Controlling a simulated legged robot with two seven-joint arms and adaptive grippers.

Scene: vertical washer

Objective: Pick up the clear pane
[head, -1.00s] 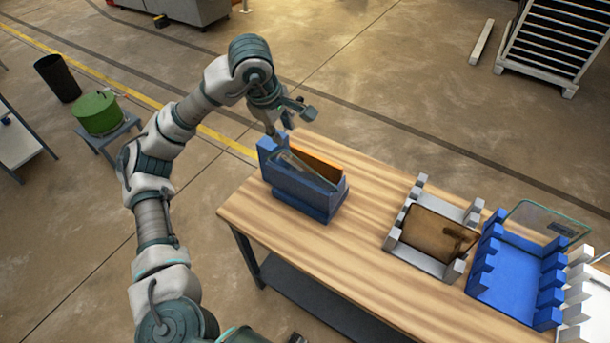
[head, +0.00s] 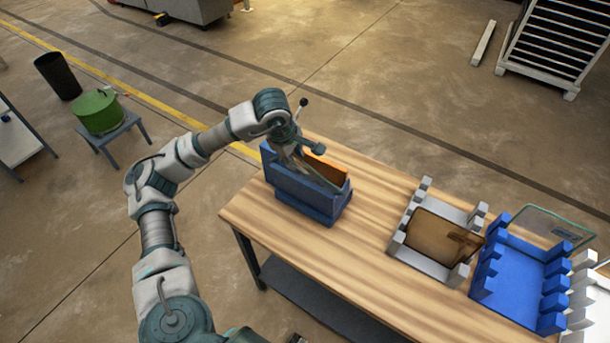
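A clear pane (head: 322,177) stands tilted in a blue slotted holder (head: 305,203) on the wooden table, in front of an orange-brown pane (head: 330,168). My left gripper (head: 298,155) is over the left part of the holder, close to the clear pane's upper end and hiding part of it. I cannot tell whether its fingers touch the pane or how far apart they are. A second clear pane (head: 552,226) shows at the right, by the blue rack. My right gripper is not in view.
A grey rack (head: 400,252) with a brown panel (head: 440,237) and a blue toothed rack (head: 512,280) stand at the table's right. The tabletop (head: 350,250) between holder and grey rack is bare. A green pot (head: 99,112) stands on a stool at the left.

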